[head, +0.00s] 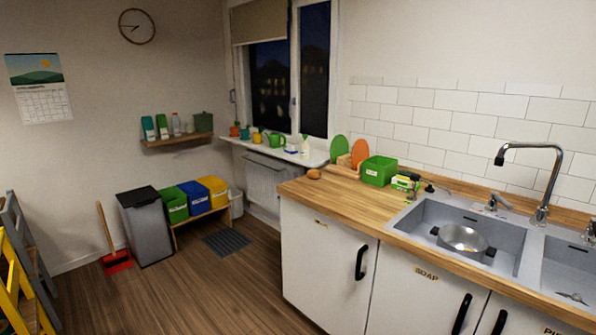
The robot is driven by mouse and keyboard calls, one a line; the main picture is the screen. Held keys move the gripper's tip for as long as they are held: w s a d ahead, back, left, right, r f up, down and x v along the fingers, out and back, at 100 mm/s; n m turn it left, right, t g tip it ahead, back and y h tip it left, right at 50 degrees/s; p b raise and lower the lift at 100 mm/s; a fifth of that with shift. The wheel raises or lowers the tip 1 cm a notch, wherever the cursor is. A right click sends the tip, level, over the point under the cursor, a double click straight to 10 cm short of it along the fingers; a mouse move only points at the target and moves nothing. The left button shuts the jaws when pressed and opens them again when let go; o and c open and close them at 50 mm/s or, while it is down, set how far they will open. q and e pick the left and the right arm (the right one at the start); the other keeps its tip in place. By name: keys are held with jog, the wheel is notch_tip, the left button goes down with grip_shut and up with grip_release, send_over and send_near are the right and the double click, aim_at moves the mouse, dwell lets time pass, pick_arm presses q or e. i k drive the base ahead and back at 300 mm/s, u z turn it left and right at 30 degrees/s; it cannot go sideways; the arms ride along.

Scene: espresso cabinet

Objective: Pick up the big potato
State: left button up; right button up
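A small rounded brown-orange object (314,173), which looks like a potato, lies on the wooden countertop (345,195) near its far left end. It is small in the picture, and I see no second potato to compare its size with. Neither of my grippers shows in the head view.
Right of the brown object stand a rack with green and orange boards (360,152), a green crate (379,171) and a green-yellow item (404,183). A metal pot (462,240) sits in the sink (425,215). White cabinets (325,265) front the counter; the floor (205,290) left of them is clear.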

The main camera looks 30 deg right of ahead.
aim_at(314, 174)
jog(key=z, duration=0.05)
jog(key=i, duration=1.4)
jog(key=z, duration=1.2)
jog(key=i, duration=0.85)
jog(key=z, duration=0.95)
